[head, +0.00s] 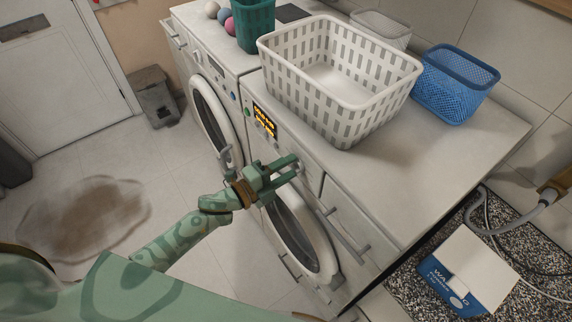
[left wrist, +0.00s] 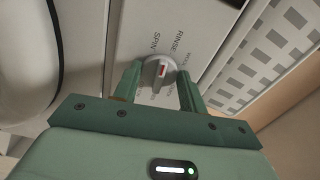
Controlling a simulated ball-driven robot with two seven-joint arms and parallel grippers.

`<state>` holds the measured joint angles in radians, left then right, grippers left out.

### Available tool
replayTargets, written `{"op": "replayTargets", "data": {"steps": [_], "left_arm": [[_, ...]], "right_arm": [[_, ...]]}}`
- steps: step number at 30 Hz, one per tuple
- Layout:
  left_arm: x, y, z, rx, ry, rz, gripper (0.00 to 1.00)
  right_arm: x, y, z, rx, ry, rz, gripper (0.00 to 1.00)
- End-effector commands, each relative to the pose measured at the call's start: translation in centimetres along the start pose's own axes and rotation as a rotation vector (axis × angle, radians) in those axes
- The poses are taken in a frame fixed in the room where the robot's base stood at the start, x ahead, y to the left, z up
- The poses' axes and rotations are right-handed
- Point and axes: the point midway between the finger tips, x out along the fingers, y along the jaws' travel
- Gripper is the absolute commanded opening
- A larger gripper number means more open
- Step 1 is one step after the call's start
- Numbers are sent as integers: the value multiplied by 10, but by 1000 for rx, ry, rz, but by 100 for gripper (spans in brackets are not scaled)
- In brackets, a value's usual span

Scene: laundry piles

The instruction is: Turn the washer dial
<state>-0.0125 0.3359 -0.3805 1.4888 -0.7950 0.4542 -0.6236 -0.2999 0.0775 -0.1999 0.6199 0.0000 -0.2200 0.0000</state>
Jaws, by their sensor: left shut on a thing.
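The washer (head: 305,240) is the white front-loading machine on the right, with a lit orange display (head: 265,121) on its panel. Its round dial (left wrist: 160,72) is pale grey with a red mark, beside printed words including RINSE and SPIN. My green left gripper (head: 284,167) reaches the panel above the round door. In the left wrist view its two fingers (left wrist: 158,78) stand on either side of the dial, shut on it. In the head view the gripper mostly hides the dial. My right gripper is not in view.
A white laundry basket (head: 335,85) and a blue basket (head: 455,84) stand on the counter (head: 430,165). A second machine (head: 208,90) is at left. A carton (head: 462,275) stands on a speckled mat at right. A brown stain (head: 85,220) marks the otherwise open floor.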

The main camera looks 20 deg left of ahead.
Motion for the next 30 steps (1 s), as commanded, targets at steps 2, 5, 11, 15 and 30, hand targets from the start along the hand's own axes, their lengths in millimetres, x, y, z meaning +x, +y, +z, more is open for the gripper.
{"op": "replayTargets", "data": {"steps": [2, 5, 11, 15, 30], "left_arm": [[0, -3, 1, -65, -2, 0, 19], [0, -2, 1, -148, -2, 0, 19], [0, -1, 1, -285, -2, -1, 19], [0, 0, 1, -353, -2, 0, 19], [0, 2, 1, -431, -2, 0, 19]], "right_arm": [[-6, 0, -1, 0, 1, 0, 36], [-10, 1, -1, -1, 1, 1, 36], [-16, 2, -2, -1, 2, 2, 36], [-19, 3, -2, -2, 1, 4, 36], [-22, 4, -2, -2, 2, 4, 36]]}}
